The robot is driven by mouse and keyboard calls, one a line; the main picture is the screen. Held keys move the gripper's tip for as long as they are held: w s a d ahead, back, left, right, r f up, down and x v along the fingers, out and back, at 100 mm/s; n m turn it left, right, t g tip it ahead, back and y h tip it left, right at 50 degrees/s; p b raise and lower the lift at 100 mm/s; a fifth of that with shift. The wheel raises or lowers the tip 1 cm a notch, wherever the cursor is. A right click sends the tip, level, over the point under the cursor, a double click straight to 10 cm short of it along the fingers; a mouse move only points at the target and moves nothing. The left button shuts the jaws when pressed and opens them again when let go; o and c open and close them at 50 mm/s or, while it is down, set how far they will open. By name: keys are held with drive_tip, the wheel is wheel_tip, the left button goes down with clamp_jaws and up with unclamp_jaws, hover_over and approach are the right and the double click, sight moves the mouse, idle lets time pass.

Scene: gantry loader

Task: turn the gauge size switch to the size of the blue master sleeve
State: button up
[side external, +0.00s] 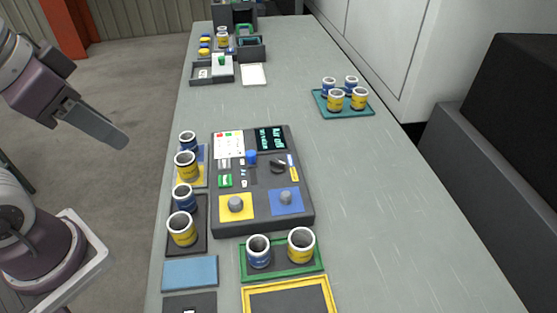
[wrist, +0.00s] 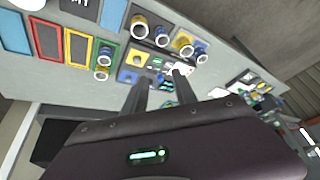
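The grey gauge box (side external: 262,212) lies on the bench with a display, buttons and yellow and blue pads. A dark knob (side external: 277,167) on it looks like the size switch; its pointing is too small to read. A blue-and-white sleeve (side external: 187,141) stands on a blue pad left of the box, beside a yellow sleeve (side external: 186,167) on a yellow pad. Which blue sleeve is the master, and its size, I cannot tell. My gripper (side external: 122,141) hangs left of the bench, apart from the box. In the wrist view my gripper (wrist: 160,75) has its fingers apart and empty.
A dark tray (side external: 203,247) and a green tray (side external: 282,274) each hold a blue and a yellow sleeve. A teal tray (side external: 326,113) with several sleeves stands back right. A yellow-rimmed tray (side external: 246,298) is at the front.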

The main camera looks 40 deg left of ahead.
drive_tip(key=w+d+r+m+g, duration=0.15)
drive_tip(key=w+m, duration=0.25)
drive_tip(key=w, duration=0.5)
drive_tip(key=m+g, duration=0.4)
drive_tip(key=m, duration=0.7)
hover_over(278, 161)
wheel_tip(278, 161, down, 16)
drive_tip(key=shift+s+f, duration=0.1)
wheel_tip(278, 161, down, 7)
drive_tip(key=shift+f, duration=0.15)
drive_tip(key=shift+c, duration=0.4)
clamp_jaws()
